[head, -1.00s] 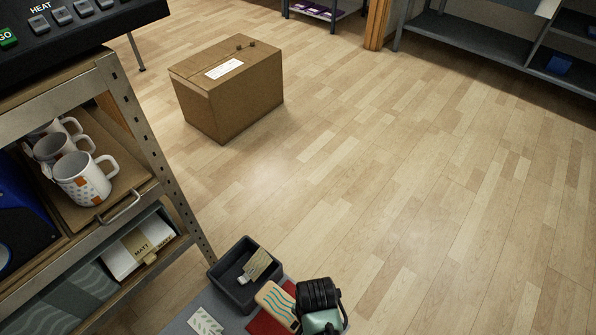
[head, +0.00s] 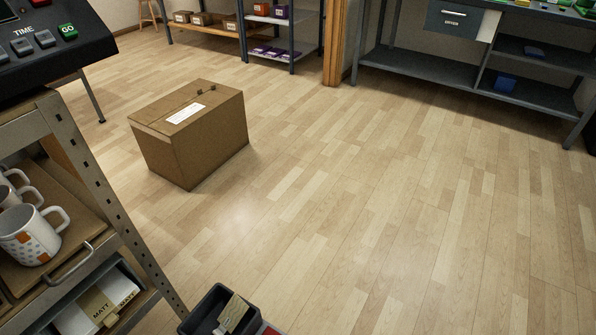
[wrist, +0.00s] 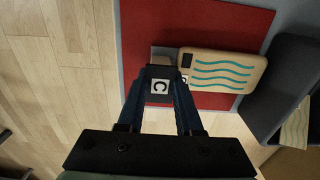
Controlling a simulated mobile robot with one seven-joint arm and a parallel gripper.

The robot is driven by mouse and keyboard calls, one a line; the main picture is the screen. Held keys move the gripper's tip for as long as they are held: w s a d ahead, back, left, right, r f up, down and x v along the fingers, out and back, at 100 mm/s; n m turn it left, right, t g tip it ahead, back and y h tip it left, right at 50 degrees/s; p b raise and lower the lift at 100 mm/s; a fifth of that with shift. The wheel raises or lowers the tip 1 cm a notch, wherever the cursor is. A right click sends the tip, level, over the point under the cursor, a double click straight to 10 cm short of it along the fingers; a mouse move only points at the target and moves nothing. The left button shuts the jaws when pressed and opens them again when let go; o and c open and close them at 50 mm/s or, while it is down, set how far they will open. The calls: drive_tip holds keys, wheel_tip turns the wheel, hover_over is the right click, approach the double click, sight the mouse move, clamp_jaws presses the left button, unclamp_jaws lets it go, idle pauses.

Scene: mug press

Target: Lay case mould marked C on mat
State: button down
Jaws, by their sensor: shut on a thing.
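In the wrist view, my gripper (wrist: 160,88) is shut on a small dark block with a white label reading C, the case mould (wrist: 160,87). The mould is between the fingertips, over or beside the red mat (wrist: 245,22); I cannot tell whether it touches. The red mat lies beyond and around the fingertips. A tan case with teal wavy lines (wrist: 225,72) lies on the mat, just right of the mould. A partly hidden pale label shows at the case's left end. The head view does not show my gripper.
A dark tray (head: 210,310) stands at the head view's bottom edge, with a tan piece inside. A shelf rack with mugs (head: 30,235) stands at left. A cardboard box (head: 190,133) sits on the floor. Open floor fills the middle and right.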

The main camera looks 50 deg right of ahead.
drive_tip(key=c, duration=0.6)
unclamp_jaws()
drive_tip(key=shift+f, duration=0.1)
wheel_tip(320, 180, up, 12)
drive_tip(key=p, duration=0.5)
